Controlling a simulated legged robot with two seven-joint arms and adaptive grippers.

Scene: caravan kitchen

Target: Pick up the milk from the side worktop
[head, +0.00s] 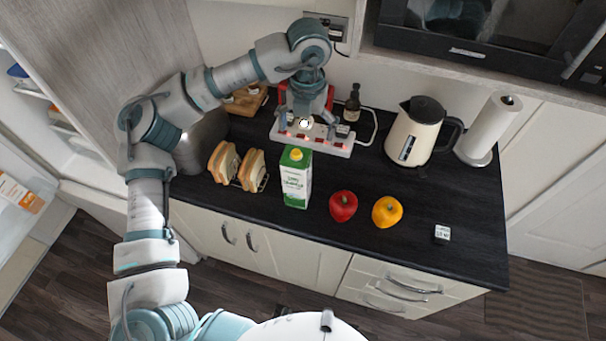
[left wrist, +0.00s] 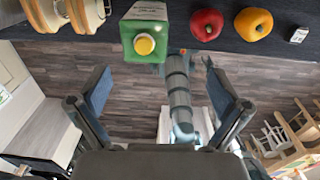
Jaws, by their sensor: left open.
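The milk carton (head: 296,178) is white and green with a yellow cap. It stands upright on the dark worktop (head: 265,207), near the front edge. In the left wrist view the milk (left wrist: 144,35) shows from above, with its yellow cap towards me. My left gripper (head: 306,125) is behind and above the carton in the head view. Its two fingers (left wrist: 160,90) are spread wide in the left wrist view, with nothing between them touching the carton. My right gripper is not seen in the head view.
Sandwiches in a rack (head: 238,168) stand left of the milk. A red pepper (head: 343,206), a yellow pepper (head: 387,211) and a small white box (head: 442,233) lie to the right. A kettle (head: 415,131), paper roll (head: 488,128) and dark bottle (head: 352,103) stand behind.

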